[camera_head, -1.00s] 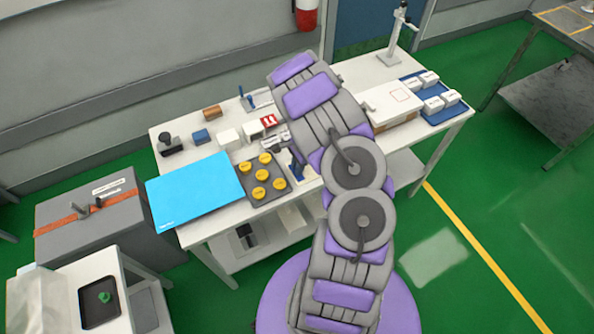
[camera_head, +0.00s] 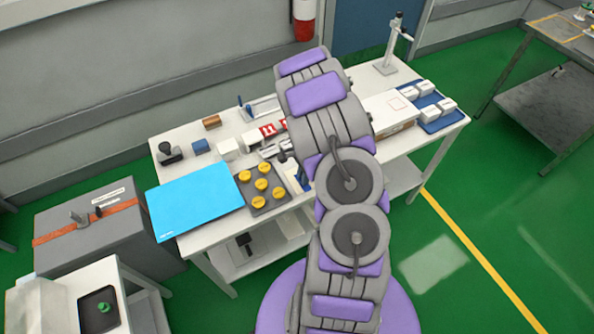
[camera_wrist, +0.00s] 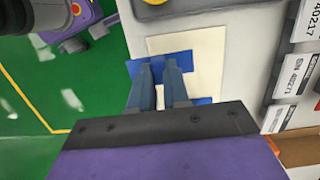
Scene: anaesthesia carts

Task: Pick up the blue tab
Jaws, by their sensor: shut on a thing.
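The blue tab (camera_wrist: 186,62) shows in the wrist view as a flat blue strip over a cream pad (camera_wrist: 208,40) near the table's edge. My gripper (camera_wrist: 158,68) has its two grey-blue fingers closed on the tab, with blue showing on both sides of them. More blue (camera_wrist: 202,101) shows beside the lower part of the fingers; I cannot tell if it is the same piece. I cannot tell whether the tab still touches the pad. In the head view my arm hides the gripper and most of this spot.
The white table (camera_head: 225,222) holds a cyan sheet (camera_head: 195,198) and a dark tray (camera_head: 277,203) of several yellow round pieces. Several labelled white boxes (camera_wrist: 299,73) stand to the right in the wrist view. A blue tray (camera_head: 440,124) with white boxes lies at the table's right end.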

